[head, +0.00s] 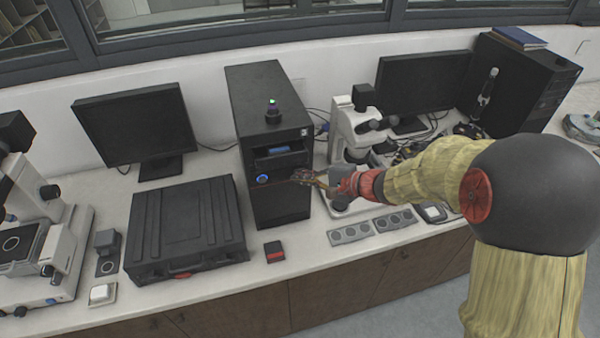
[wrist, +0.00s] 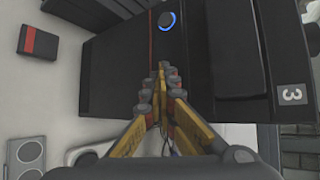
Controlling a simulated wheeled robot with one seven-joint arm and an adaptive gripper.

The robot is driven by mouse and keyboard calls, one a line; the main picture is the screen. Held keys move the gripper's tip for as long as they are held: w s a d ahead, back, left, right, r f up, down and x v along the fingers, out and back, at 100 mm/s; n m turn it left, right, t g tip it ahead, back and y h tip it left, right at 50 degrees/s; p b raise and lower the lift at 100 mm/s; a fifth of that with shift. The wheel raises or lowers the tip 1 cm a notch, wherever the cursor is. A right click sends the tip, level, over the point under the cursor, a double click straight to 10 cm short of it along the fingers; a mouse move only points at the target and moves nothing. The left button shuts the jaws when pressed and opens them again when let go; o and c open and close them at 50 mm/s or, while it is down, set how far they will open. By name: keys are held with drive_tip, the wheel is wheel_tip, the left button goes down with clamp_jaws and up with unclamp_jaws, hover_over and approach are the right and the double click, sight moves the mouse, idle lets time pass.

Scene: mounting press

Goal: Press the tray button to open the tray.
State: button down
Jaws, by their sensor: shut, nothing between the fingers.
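A black tower unit (head: 262,110) stands on the bench, and its dark front fills much of the wrist view (wrist: 110,75). A round button with a lit blue ring (head: 262,179) is on its front; it also shows at the top of the wrist view (wrist: 166,19). A dark bay with a bluish part (head: 279,151) sits above the button; I cannot tell if this is the tray. My gripper (head: 303,177) is shut and empty in front of the tower, right of the button in the head view. In the wrist view its fingertips (wrist: 160,72) point toward the button, apart from it in the picture.
A black case (head: 185,225) lies left of the tower. A small black and red box (head: 274,251) is on the bench in front. A white microscope (head: 350,130) stands close on the right, behind my gripper. Grey discs in holders (head: 350,234) lie at the front edge.

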drive_tip(key=shift+s+d+b, duration=0.2)
drive_tip(key=shift+s+b, duration=0.2)
drive_tip(key=shift+s, duration=0.3)
drive_tip(key=s, duration=0.2)
drive_tip(key=s+d+b, duration=0.1)
drive_tip(key=s, duration=0.1)
drive_tip(key=shift+s+d, duration=0.2)
drive_tip(key=shift+s, duration=0.2)
idle(0.7)
